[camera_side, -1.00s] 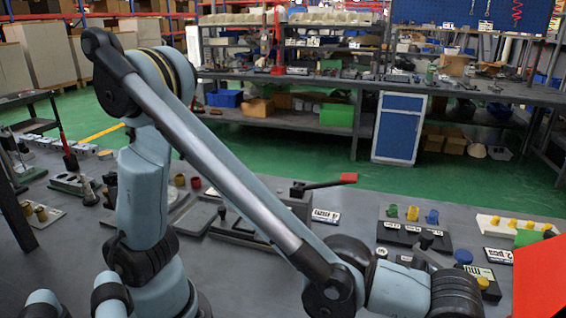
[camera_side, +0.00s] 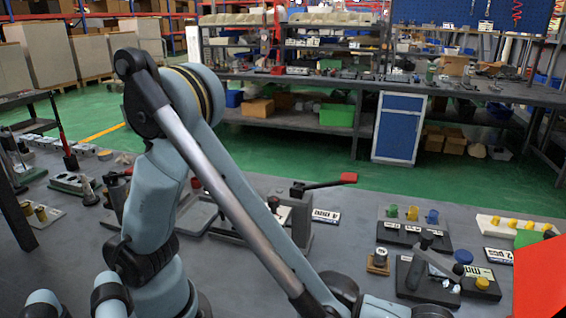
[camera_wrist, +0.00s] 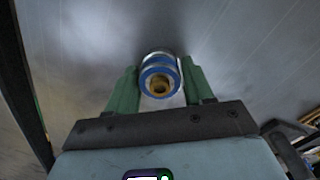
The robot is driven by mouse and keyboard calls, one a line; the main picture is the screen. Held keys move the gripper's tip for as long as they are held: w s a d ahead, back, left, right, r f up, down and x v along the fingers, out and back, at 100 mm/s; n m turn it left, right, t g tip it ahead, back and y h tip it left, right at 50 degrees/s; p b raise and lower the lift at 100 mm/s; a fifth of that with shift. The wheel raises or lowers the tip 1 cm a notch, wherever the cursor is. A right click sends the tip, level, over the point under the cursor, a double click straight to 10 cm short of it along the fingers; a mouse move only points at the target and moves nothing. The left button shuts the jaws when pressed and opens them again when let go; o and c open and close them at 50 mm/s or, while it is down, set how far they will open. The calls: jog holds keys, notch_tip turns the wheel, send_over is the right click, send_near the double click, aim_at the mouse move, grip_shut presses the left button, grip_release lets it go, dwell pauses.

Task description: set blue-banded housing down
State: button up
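The blue-banded housing (camera_wrist: 158,64) shows in the wrist view as a short round part with a silvery edge, a blue ring and a brass-coloured centre. My gripper (camera_wrist: 160,76) has its two green fingers on either side of the housing, close against it, and appears shut on it. A grey surface lies beyond the housing; I cannot tell whether the housing touches it. In the side view my gripper and the housing are out of sight, below the bottom edge.
A red-handled clamp (camera_side: 322,186) stands mid-bench. A red panel (camera_side: 540,280) fills the lower right corner.

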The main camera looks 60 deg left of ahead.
jog(key=c, duration=0.8)
jog(key=shift+r, duration=0.15)
